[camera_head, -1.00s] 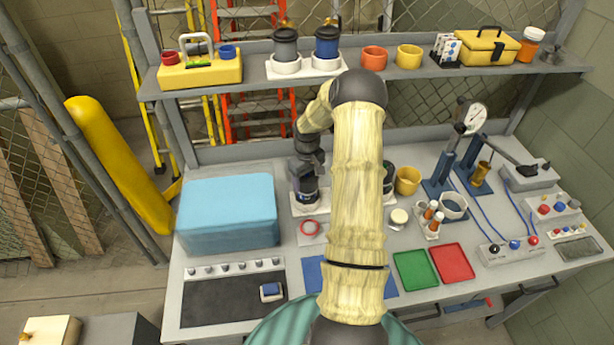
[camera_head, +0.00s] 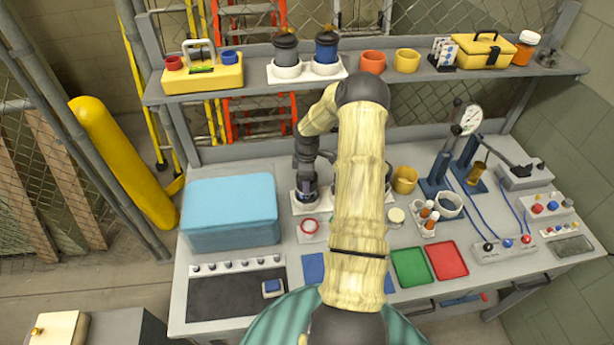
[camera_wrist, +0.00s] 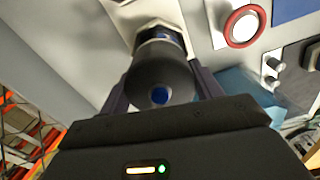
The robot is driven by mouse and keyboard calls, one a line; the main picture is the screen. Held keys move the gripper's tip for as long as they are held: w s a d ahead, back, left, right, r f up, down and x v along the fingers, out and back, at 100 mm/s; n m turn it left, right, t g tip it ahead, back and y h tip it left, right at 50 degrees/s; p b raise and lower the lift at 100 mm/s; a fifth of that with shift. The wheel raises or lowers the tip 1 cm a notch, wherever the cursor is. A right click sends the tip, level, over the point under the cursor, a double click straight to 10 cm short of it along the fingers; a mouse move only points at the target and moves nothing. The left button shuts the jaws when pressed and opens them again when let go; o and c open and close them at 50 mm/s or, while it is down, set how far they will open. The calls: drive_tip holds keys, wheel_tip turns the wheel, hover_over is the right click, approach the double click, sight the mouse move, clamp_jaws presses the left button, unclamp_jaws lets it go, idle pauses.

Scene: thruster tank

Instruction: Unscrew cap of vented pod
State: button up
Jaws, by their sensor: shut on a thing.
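My gripper (camera_head: 306,186) is at the left seat of a white holder on the bench, over a pod that it mostly hides. In the wrist view my gripper (camera_wrist: 162,88) is shut on a dark rounded cap (camera_wrist: 150,70) with a blue spot on top, one finger on each side. Below the cap a blue and pale band of the pod (camera_wrist: 158,35) shows, sitting in the white holder (camera_wrist: 118,22). I cannot tell whether the cap is loose. A second dark pod beside it is mostly hidden by my arm.
A light-blue box (camera_head: 230,212) is left of my gripper. A red ring (camera_head: 310,226) lies just in front. A yellow cup (camera_head: 404,180) stands to the right.

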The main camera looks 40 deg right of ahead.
drive_tip(key=shift+n, duration=0.5)
drive_tip(key=o, duration=1)
drive_tip(key=shift+r, duration=0.1)
wheel_tip(320, 180, up, 17)
drive_tip(key=b, duration=0.4)
drive_tip(key=shift+r+b, duration=0.1)
drive_tip(key=shift+b, duration=0.2)
